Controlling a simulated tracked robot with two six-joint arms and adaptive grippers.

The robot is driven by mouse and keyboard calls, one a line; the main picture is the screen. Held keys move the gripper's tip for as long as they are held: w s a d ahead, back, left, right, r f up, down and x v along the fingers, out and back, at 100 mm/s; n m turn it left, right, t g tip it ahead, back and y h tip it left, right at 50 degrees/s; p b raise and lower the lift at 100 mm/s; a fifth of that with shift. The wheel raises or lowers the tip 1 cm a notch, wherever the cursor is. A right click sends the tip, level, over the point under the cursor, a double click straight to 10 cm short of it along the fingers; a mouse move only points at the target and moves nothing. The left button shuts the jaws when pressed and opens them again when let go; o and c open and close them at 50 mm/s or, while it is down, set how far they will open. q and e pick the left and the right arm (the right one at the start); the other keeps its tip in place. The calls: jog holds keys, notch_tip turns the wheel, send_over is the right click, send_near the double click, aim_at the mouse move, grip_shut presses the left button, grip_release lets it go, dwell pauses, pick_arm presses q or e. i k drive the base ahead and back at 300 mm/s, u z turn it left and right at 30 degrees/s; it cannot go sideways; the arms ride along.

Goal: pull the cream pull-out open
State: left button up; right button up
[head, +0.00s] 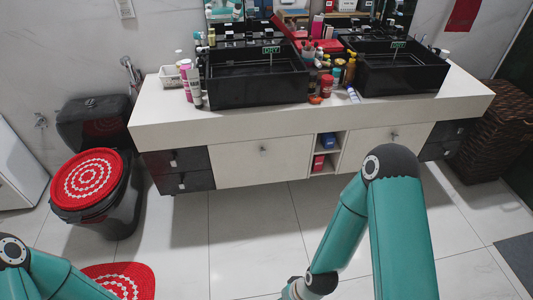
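The vanity under the twin sinks has two cream fronts, each with a small dark knob. The wide left cream front (240,168) is flush with the cabinet, so it looks closed. The right cream front (372,153) also looks closed, and my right arm covers part of its lower area. I cannot tell from the picture which one is the pull-out. My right arm reaches down in front of the vanity, and its wrist runs to the bottom edge. My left arm shows only at the bottom left corner. Neither gripper shows.
Dark drawers (186,182) flank the cream fronts, with an open shelf niche (325,152) between them. Black sinks (250,82) and bottles stand on the white counter (240,122). A black toilet with a red cover (88,178) is left, a wicker basket (487,130) right. Tiled floor (250,225) ahead is clear.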

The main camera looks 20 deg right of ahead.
aim_at(238, 164)
jog(key=u, duration=0.1)
jog(key=i, duration=1)
jog(key=z, duration=0.1)
